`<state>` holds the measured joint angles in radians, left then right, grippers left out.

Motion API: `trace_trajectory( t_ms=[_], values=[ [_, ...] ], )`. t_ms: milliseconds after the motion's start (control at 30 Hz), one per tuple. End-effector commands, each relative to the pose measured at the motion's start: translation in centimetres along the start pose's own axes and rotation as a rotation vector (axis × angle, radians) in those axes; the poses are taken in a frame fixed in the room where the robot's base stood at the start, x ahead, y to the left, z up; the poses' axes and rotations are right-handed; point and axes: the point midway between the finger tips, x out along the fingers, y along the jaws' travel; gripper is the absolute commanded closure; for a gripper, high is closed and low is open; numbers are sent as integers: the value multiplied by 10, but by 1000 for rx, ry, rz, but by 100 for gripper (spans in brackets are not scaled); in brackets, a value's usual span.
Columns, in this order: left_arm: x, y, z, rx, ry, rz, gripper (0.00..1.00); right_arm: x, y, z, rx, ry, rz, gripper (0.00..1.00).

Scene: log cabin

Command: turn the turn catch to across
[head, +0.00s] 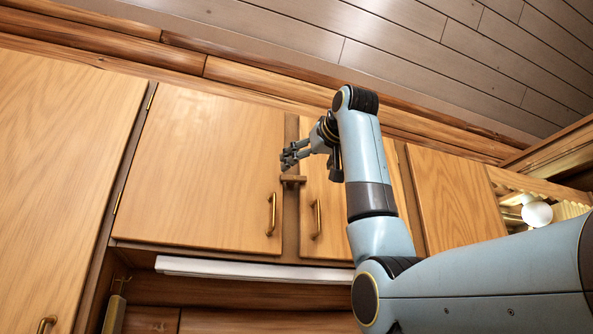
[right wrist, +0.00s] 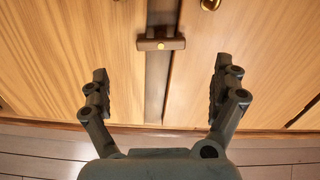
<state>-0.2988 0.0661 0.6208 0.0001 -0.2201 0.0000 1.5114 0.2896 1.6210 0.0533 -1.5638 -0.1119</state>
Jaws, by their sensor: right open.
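The turn catch is a small wooden bar with a brass pivot, on the post between two upper cabinet doors. It shows in the head view (head: 293,179) and in the right wrist view (right wrist: 149,45). The bar lies crosswise, its ends reaching slightly over both door edges. My right gripper (head: 289,157) is near the doors, close to the catch. In the right wrist view its two fingers (right wrist: 160,85) are spread wide and empty, one to each side of the post. The catch lies beyond the fingertips, between their lines, and looks untouched. My left gripper is not in view.
The left door (head: 200,170) and the right door (head: 316,170) look closed, each with a brass handle (head: 272,214) (head: 317,220) low beside the post. A white strip (head: 250,270) runs beneath the cabinets. A round white lamp (head: 537,213) is at the right.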

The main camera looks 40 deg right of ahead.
Motion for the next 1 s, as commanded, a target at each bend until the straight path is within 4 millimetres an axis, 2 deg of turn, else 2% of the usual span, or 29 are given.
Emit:
trace_trajectory(
  t_ms=[33, 200, 400, 533, 767, 833, 1000],
  values=[
    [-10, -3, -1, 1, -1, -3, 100, 11, 0, -4, 0, -6, 0, 4],
    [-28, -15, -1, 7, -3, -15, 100, 45, 1, -4, 0, -3, 0, 4],
    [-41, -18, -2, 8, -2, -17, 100, 73, 0, -4, 0, -1, 0, 4],
    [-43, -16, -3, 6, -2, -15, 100, 80, 0, -2, 0, 1, 0, 4],
    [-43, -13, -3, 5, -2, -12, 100, 81, 0, 0, 0, 1, 0, 4],
    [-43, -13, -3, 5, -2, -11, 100, 81, 0, -1, 0, 1, 0, 9],
    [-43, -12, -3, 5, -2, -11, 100, 80, 0, -1, 0, 1, 0, 31]
  ],
)
